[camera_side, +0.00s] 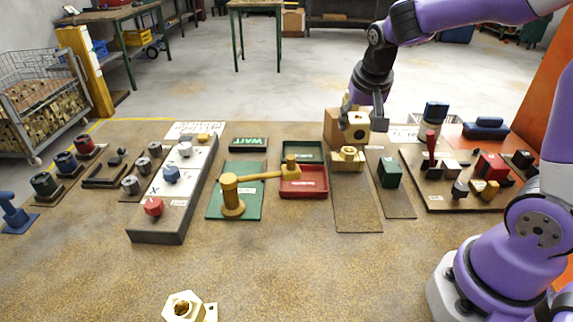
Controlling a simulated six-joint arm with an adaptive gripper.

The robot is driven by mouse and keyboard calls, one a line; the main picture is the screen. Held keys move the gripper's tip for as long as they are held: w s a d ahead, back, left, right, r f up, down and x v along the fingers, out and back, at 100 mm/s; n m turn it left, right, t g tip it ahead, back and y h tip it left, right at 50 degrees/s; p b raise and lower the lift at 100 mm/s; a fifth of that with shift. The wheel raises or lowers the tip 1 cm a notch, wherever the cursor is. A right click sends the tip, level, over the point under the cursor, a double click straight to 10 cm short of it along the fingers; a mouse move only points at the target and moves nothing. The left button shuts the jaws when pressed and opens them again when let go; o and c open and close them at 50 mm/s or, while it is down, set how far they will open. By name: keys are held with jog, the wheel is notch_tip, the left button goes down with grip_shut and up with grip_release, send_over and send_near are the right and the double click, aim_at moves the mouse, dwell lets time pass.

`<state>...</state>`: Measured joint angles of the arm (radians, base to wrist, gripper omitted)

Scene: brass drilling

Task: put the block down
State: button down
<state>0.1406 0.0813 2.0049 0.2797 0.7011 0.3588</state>
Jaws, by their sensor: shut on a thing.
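My gripper (366,108) comes down from the upper right and is shut on a brass block (357,120) with a dark round hole in its face. The block is above a brass fitting (349,154) on a brown board (357,205). A tan box-like part (333,124) stands just behind and left of the block. I cannot tell whether the block touches the tan part or the fitting. The fingers partly cover the block's right side.
A green block (389,173) stands to the right. A brass part (183,305) is at the front; the front table area is mostly clear.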

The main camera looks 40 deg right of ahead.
jog(key=shift+m, duration=0.4)
jog(key=d+f, duration=0.2)
jog(key=d, duration=0.2)
jog(key=d+f, duration=0.2)
jog(key=d, duration=0.2)
jog(key=d+f, duration=0.2)
jog(key=d, duration=0.2)
jog(key=shift+s+f, duration=0.35)
jog(key=shift+f, duration=0.05)
jog(key=shift+d+f, duration=0.1)
jog(key=shift+f, duration=1.95)
jog(key=shift+c, duration=1.5)
grip_release()
jog(key=shift+f, duration=0.15)
